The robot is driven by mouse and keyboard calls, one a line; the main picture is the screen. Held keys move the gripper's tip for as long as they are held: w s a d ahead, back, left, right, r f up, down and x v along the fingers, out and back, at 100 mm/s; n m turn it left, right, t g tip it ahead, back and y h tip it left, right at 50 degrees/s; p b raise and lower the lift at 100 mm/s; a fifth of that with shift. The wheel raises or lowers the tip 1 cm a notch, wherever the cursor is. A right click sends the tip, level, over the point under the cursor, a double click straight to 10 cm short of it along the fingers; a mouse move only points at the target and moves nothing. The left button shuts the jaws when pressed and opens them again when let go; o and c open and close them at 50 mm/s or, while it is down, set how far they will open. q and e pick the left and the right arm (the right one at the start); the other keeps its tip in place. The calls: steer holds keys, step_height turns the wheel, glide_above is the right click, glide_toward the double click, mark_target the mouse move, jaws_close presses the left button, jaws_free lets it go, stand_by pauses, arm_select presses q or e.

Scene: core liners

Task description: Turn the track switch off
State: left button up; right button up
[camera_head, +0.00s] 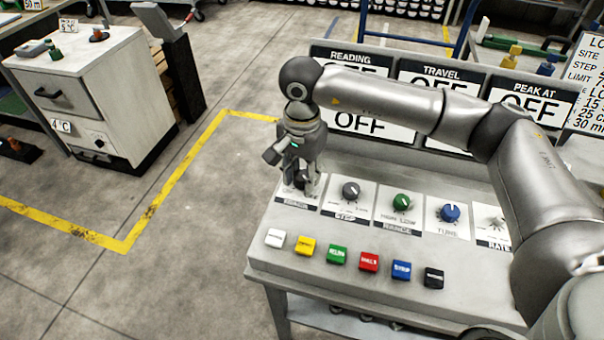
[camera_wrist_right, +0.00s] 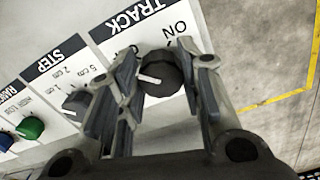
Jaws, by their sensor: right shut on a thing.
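The track switch is a dark round knob (camera_wrist_right: 162,76) on a white plate (camera_wrist_right: 133,25) labelled TRACK, at the left end of the panel's knob row. Its white pointer line points left in the right wrist view. "ON" is readable on the plate; the other marking is mostly hidden behind a finger. My right gripper (camera_head: 303,184) points down at the knob from above. In the right wrist view its two fingers (camera_wrist_right: 158,88) stand on either side of the knob, shut on it. My left gripper is not in view.
To the right are a grey STEP knob (camera_head: 351,190), a green RANGE knob (camera_head: 402,202) and a blue TUNE knob (camera_head: 450,212). Several coloured buttons, including a red one (camera_head: 369,262), line the front. Display boards reading OFF (camera_head: 533,101) stand behind.

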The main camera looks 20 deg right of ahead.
mark_target(302, 176)
steer(key=o, duration=1)
steer(key=shift+o, duration=0.2)
step_height(302, 176, up, 12)
